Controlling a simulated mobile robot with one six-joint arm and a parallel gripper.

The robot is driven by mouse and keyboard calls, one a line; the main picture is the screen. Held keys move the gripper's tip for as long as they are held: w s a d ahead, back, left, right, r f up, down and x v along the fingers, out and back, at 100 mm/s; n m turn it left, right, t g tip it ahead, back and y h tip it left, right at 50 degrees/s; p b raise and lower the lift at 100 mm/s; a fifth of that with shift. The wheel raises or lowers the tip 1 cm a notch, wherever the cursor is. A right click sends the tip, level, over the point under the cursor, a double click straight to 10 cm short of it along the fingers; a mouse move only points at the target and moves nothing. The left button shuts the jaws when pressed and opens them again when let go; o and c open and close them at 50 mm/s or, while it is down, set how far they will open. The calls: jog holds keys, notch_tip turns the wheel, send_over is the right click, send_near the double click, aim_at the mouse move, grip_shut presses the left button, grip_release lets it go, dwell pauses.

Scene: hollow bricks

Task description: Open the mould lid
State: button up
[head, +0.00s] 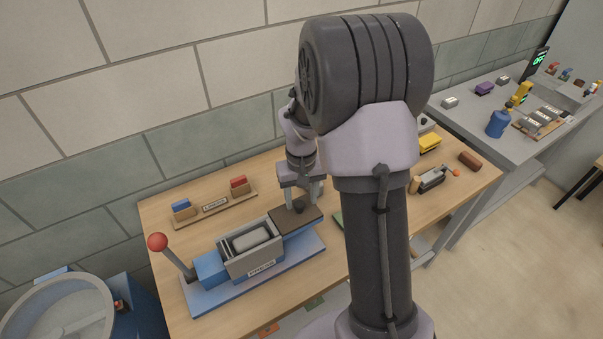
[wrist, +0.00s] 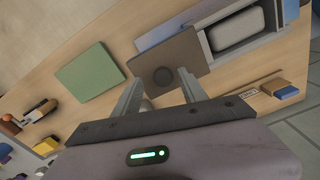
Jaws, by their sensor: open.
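The mould (head: 225,268) is a grey open-topped box on a blue press base; a pale grey block (head: 252,240) shows inside it. The lid (head: 285,222) is a dark brown plate with a round dark knob (head: 299,207). It lies to the right of the mould, clear of its opening. The wrist view also shows the lid (wrist: 182,52), the knob (wrist: 163,75) and the pale block (wrist: 236,28). My gripper (head: 303,196) is open over the lid; in the wrist view its fingers (wrist: 159,82) appear either side of the knob. Contact cannot be told.
A red-ball lever (head: 158,242) stands at the press's left end. A wooden rack (head: 215,206) with blue and red pieces lies behind. A green plate (wrist: 88,78) lies beside the lid. My arm hides part of the table; a grey bench (head: 480,125) stands right.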

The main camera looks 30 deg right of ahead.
aim_at(300, 205)
notch_tip(300, 205, up, 15)
jog(key=p, duration=0.3)
jog(key=shift+f, duration=0.1)
jog(key=s+a+f+t+y+b, duration=0.1)
jog(key=s+a+f+t+b, duration=0.2)
jog(key=s+a+b, duration=0.5)
jog(key=s+a+f+m+t+y+b, duration=0.1)
jog(key=s+a+f+b, duration=0.3)
jog(key=s+a+b, duration=0.5)
jog(key=shift+s+f+t+b, duration=0.4)
jog(key=shift+s+t, duration=0.35)
jog(key=shift+t, duration=0.15)
